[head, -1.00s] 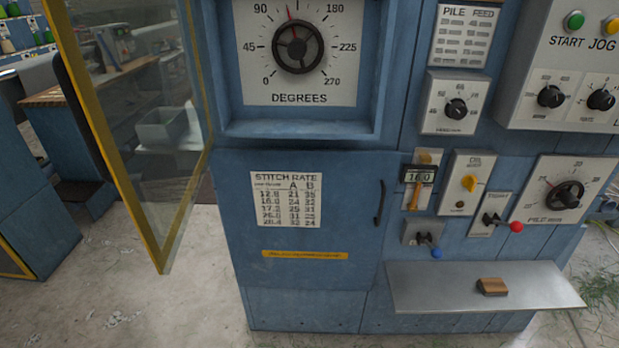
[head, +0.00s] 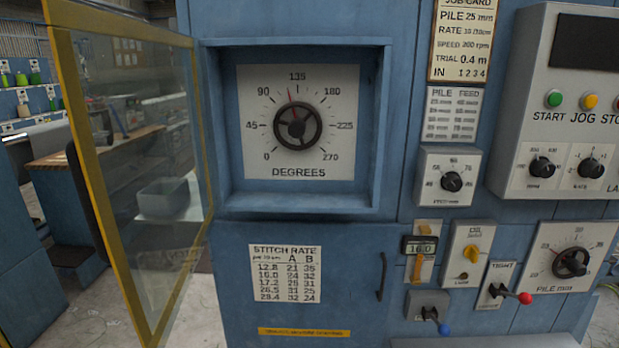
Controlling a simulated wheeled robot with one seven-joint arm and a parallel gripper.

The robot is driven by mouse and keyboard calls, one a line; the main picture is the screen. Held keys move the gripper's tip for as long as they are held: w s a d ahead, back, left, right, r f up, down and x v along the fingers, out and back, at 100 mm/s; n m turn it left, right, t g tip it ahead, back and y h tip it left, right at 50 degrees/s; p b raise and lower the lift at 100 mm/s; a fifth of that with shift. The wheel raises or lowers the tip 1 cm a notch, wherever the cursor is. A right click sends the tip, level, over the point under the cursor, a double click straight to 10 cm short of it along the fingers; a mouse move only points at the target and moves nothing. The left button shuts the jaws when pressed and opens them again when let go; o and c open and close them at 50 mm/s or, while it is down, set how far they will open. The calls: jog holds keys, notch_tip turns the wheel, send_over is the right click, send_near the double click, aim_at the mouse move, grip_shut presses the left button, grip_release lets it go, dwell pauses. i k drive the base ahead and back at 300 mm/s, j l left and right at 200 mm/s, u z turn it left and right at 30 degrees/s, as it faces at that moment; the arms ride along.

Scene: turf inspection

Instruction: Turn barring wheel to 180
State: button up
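The barring wheel (head: 297,125) is a dark spoked handwheel on a white dial plate (head: 345,165) marked DEGREES. The plate sits inside a recessed blue frame in the machine front. The scale runs from 0 at lower left over 135 at the top to 270 at lower right. The red pointer (head: 290,96) stands a little left of the top, between 90 and 135. The 180 mark (head: 332,92) is at upper right. My gripper is not in view.
A clear guard door with a yellow frame (head: 97,190) stands open left of the recess. To the right are a control box (head: 520,150), knobs, a red-tipped lever (head: 525,298) and a blue-tipped lever (head: 444,329). A door handle (head: 381,277) sticks out below.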

aim_at(297, 126)
jog(key=i+j+u, duration=0.15)
jog(key=j, duration=0.2)
jog(key=i+j+u, duration=0.15)
jog(key=j, duration=0.2)
jog(key=i+j+u, duration=0.15)
jog(key=i+j, duration=0.1)
jog(key=j, duration=0.1)
